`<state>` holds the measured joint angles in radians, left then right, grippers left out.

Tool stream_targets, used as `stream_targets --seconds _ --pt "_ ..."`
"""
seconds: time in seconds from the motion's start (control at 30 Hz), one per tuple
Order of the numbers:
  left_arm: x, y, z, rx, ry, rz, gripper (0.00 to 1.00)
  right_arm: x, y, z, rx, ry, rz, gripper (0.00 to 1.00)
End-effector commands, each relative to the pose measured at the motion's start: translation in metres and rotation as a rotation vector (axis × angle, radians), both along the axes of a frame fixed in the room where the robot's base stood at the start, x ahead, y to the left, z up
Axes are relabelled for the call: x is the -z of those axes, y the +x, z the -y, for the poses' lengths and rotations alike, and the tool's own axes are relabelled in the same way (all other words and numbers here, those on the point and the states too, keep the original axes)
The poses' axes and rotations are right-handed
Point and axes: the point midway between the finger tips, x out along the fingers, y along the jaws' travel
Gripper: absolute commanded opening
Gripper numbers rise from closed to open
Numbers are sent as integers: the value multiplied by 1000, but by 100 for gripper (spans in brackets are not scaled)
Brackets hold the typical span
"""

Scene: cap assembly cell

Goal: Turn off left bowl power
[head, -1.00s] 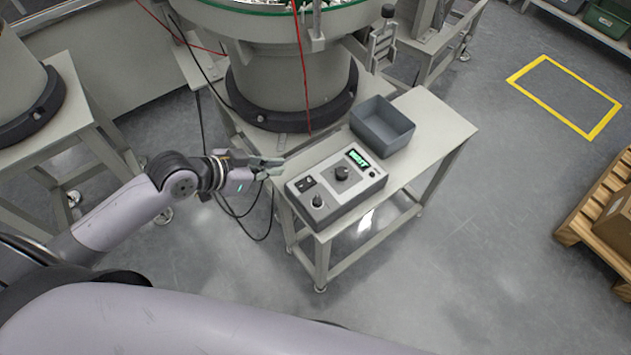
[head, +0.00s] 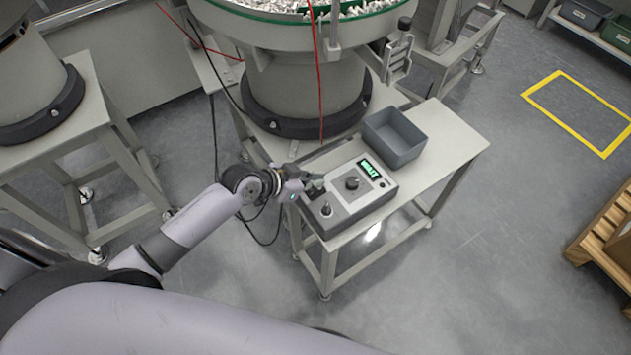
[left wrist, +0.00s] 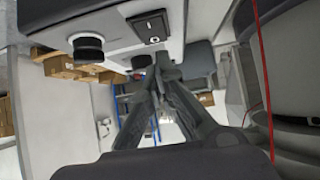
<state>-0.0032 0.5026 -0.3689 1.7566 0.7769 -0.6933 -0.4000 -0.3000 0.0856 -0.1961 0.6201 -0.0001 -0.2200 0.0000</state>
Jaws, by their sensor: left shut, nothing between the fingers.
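The grey control box (head: 352,207) sits on the front of the table, with a lit green display (head: 370,168), a black middle knob (head: 351,183) and a front-left knob (head: 326,209). My left gripper (head: 318,184) is shut and empty at the box's left side. It covers the rocker switch in the head view. In the left wrist view the black rocker switch (left wrist: 150,25) shows on the panel, close to my shut fingertips (left wrist: 163,60). A black knob (left wrist: 87,45) is left of it. I cannot tell whether the fingertips touch the switch. My right gripper is out of view.
The bowl feeder (head: 306,88) stands behind the box, its bowl holding pale parts. A grey bin (head: 394,138) sits behind the box on the table (head: 440,150). Another feeder (head: 35,90) stands at the left. Dark cables hang left of the table.

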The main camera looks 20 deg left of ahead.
Motion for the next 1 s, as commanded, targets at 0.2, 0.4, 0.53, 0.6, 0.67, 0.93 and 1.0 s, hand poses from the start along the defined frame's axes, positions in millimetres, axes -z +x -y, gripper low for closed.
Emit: stream_targets --seconds 0.2,0.4,0.53,0.6,0.67,0.93,1.0 --pt "12 2 1 0 0 2 0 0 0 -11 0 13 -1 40" --pt "12 2 1 0 0 2 0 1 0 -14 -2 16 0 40" --pt "11 2 1 0 2 0 0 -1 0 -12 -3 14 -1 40" --pt "10 3 2 -1 12 -14 0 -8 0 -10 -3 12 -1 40" --pt "10 4 3 1 31 -37 0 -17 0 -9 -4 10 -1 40" --pt "17 3 2 0 33 -43 0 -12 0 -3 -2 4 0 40" --pt "17 2 1 0 34 -43 0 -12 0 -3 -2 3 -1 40"
